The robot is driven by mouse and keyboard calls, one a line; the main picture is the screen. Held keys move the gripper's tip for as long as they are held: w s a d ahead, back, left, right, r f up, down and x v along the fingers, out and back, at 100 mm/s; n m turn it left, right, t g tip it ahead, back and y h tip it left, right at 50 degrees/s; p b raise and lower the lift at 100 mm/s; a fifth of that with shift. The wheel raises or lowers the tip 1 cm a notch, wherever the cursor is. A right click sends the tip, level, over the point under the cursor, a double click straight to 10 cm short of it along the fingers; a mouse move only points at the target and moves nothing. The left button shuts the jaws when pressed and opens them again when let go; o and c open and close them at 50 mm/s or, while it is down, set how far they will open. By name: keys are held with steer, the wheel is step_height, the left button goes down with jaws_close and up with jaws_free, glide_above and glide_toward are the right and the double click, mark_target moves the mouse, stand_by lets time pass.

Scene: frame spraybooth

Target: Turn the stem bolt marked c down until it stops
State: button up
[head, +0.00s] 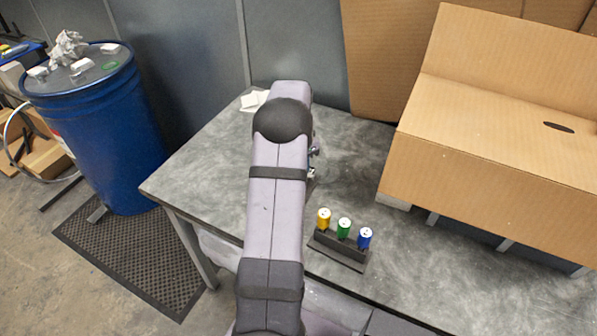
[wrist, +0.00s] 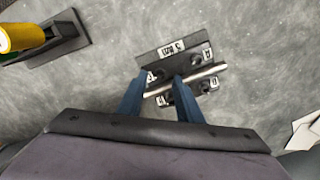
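A dark block with several stem bolts (wrist: 196,60) and small white letter labels lies under my gripper in the wrist view. A larger white tag (wrist: 171,48) is at its far edge. A silvery bar (wrist: 208,73) runs slantwise across the block. The letters are too small to read, so I cannot tell which bolt is marked c. My gripper (wrist: 163,79) has its two blue fingers apart, over the block's left part; I cannot tell if they touch anything. In the head view, my arm hides the gripper and most of the block; some shiny metal parts (head: 313,151) show beside it.
A dark rack (head: 338,253) holds a yellow (head: 323,219), a green (head: 344,228) and a blue cylinder (head: 364,238). A large cardboard box (head: 480,170) stands at the table's right. White papers (head: 253,100) lie at the back. A blue drum (head: 95,130) stands off the table.

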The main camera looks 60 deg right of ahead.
step_height(320, 180, up, 6)
steer(key=b, duration=0.1)
steer(key=shift+r+b, duration=0.2)
steer(key=shift+b, duration=0.15)
steer(key=w+a+n, duration=0.6)
steer(key=a, duration=0.7)
steer(key=w+a+n, duration=0.5)
steer(key=w+a, duration=0.2)
steer(key=a, duration=0.5)
steer(key=s+a+f+n, duration=0.2)
steer(key=s+a+n, duration=0.35)
steer(key=a, duration=0.55)
steer(key=s+a+f+n, duration=0.2)
steer(key=s+a+n, duration=0.4)
steer(key=a, duration=0.6)
step_height(320, 180, down, 13)
steer(key=n+b, duration=0.1)
steer(key=b, duration=1.1)
steer(key=shift+w, duration=0.4)
steer(key=shift+w+r+n, duration=0.1)
steer(key=shift+r+n, duration=0.05)
steer(key=shift+n, duration=0.1)
